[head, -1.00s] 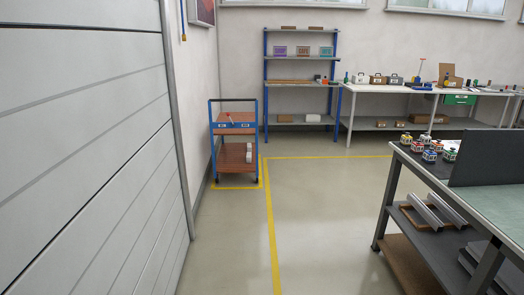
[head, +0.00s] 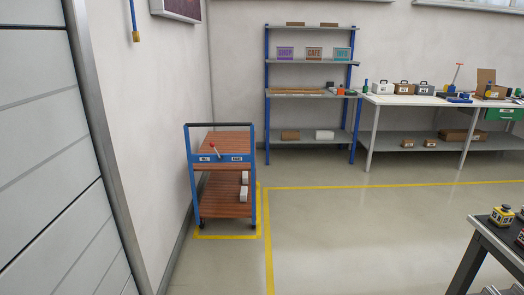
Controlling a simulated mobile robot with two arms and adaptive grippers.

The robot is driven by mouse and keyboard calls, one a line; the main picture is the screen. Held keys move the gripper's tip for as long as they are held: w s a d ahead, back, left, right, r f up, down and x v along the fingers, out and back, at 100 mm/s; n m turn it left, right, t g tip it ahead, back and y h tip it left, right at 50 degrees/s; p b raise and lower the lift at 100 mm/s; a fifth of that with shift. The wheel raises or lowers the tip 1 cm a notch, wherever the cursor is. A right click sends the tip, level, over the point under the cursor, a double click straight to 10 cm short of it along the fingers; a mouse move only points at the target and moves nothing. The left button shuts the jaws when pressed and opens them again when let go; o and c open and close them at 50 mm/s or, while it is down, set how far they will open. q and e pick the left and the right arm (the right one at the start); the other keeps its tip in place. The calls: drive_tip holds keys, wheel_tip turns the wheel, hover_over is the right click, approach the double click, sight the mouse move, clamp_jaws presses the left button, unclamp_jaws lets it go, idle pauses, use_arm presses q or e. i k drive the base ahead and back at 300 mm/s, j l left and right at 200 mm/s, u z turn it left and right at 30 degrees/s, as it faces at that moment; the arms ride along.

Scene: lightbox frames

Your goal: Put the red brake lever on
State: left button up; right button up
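The red brake lever (head: 213,148) is a small red-tipped stick on the near face of a blue trolley (head: 190,180) with brown wooden shelves. It leans up and to the left, between two small white labels whose text is too small to read. The trolley stands by the wall inside a yellow floor outline. Neither of my grippers shows in the head view.
White boxes (head: 244,186) sit on the trolley's lower shelf. A blue-posted shelf rack (head: 312,62) and a white bench (head: 400,100) stand at the back wall. A dark workbench (head: 490,232) is at the right edge. The floor (head: 350,235) between is clear.

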sight(212, 145)
drive_tip(key=i+u, duration=0.2)
drive_tip(key=i, duration=0.3)
drive_tip(key=i+l+u, duration=0.25)
drive_tip(key=i, duration=0.25)
drive_tip(key=i+l+u, duration=0.2)
drive_tip(key=i, duration=0.3)
drive_tip(key=i+u, duration=0.35)
drive_tip(key=i, duration=0.15)
drive_tip(key=i+l+u, duration=0.2)
drive_tip(key=i+u, duration=0.2)
drive_tip(key=i, duration=0.15)
drive_tip(key=i+l+u, duration=0.35)
drive_tip(key=i, duration=0.15)
